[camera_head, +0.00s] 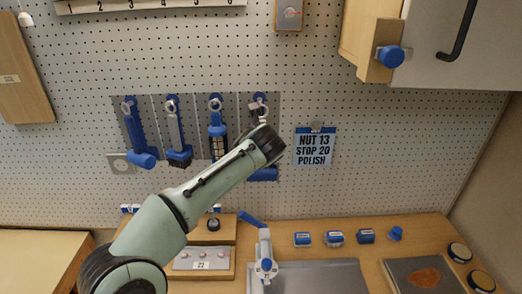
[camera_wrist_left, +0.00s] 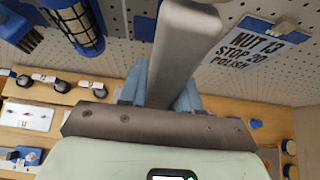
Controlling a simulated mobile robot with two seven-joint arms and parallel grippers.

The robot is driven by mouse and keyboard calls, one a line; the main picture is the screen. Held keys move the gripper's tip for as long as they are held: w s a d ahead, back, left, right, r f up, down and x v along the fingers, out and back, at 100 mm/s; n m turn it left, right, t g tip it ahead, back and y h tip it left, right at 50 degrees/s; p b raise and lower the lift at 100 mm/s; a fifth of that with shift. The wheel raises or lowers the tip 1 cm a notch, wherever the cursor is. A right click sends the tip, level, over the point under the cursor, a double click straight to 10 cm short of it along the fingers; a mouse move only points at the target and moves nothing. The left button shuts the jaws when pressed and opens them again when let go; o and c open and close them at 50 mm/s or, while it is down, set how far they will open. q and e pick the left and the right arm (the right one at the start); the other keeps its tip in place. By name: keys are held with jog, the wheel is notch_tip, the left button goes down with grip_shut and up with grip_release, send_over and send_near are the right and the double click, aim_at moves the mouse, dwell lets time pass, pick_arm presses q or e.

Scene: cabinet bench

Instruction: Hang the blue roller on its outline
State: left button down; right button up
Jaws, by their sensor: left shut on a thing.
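The blue roller (camera_head: 262,175) is at the rightmost grey outline panel (camera_head: 272,104) on the pegboard. Its blue lower end shows below my left wrist. A pale ring (camera_head: 260,98) shows above the wrist at the panel's hook. I cannot tell whether the ring is over the hook. My left arm covers the roller's middle and hides the fingertips in the head view. My right gripper is in neither view.
Several blue tools hang left of the roller, the caged one (camera_head: 217,135) closest. A sign (camera_head: 314,148) hangs close on the right. A cabinet with a blue knob (camera_head: 391,56) is at upper right. The bench below holds small blue-labelled items (camera_head: 334,238) and a clamp-like tool (camera_head: 265,262).

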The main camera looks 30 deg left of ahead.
pick_arm(q)
jog(key=w+a+f+p, duration=0.1)
jog(key=w+a, duration=0.2)
jog(key=w, duration=0.3)
jog(key=shift+a, duration=0.4)
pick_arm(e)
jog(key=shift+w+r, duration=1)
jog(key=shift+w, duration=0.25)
pick_arm(q)
jog(key=shift+w, duration=0.1)
jog(key=c, duration=0.7)
grip_release()
jog(key=shift+f, duration=0.15)
jog(key=shift+d, duration=0.1)
